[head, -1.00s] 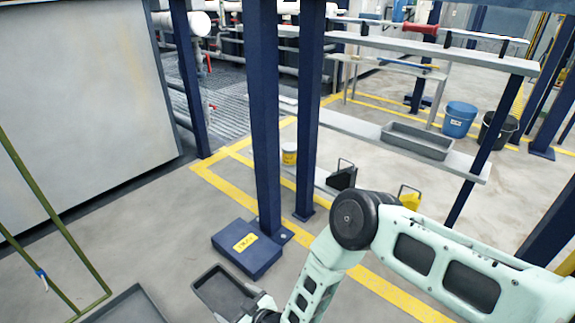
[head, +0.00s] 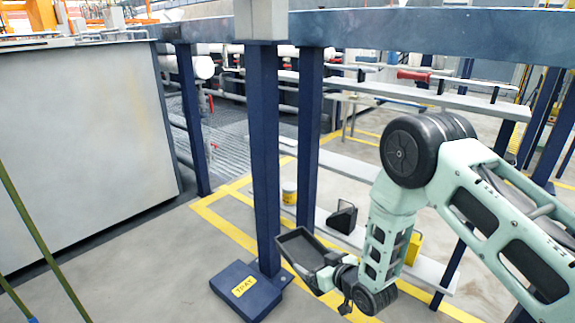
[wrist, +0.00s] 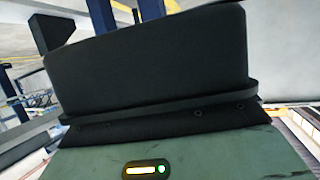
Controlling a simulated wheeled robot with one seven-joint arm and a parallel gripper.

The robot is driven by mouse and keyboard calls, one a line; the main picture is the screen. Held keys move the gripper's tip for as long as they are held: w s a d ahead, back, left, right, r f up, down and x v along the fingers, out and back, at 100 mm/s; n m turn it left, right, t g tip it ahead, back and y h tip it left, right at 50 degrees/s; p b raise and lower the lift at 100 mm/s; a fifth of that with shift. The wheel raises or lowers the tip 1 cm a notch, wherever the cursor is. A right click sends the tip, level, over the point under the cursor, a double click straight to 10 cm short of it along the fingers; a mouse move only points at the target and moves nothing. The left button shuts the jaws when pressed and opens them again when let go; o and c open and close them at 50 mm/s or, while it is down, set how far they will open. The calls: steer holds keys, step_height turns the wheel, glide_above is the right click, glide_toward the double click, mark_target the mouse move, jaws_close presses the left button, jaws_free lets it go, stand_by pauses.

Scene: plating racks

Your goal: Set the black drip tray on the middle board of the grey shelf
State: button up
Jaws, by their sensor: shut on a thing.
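The black drip tray (head: 297,246) is off the floor in the head view, tilted, in front of a blue post. My gripper (head: 329,270) is shut on its right end; the fingertips are hard to make out. In the wrist view the tray (wrist: 150,60) is a large dark wall filling the upper middle and hiding the scene beyond. The grey shelf stands behind and to the right, with a top board (head: 415,95), a middle board (head: 335,160) and a low board (head: 330,228). My arm covers the right part of the middle board. The tray is apart from the shelf.
Two blue posts (head: 263,160) (head: 309,140) stand close by, one on a blue labelled foot (head: 246,292). A blue beam (head: 400,35) crosses above. The low board holds a black scoop-like thing (head: 342,217), a yellow can (head: 289,192) and a yellow item (head: 413,248).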

steer(key=w+d+r+m+t+h+p, duration=0.1)
steer(key=d+r+m+h, duration=0.25)
steer(key=d+r, duration=0.75)
steer(key=d+r+m+t+h+p, duration=0.1)
steer(key=d+r+m+h, duration=0.25)
steer(key=d+r, duration=0.8)
steer(key=s+r+p, duration=0.5)
steer(key=r+p, duration=0.6)
steer(key=p, duration=0.7)
steer(key=s+d+r+p, duration=0.1)
steer(key=s+r+p, duration=0.5)
steer(key=r+p, duration=0.6)
steer(key=shift+d+r+n+p, duration=0.25)
steer(key=shift+d+n+p, duration=0.05)
steer(key=shift+p, duration=3.3)
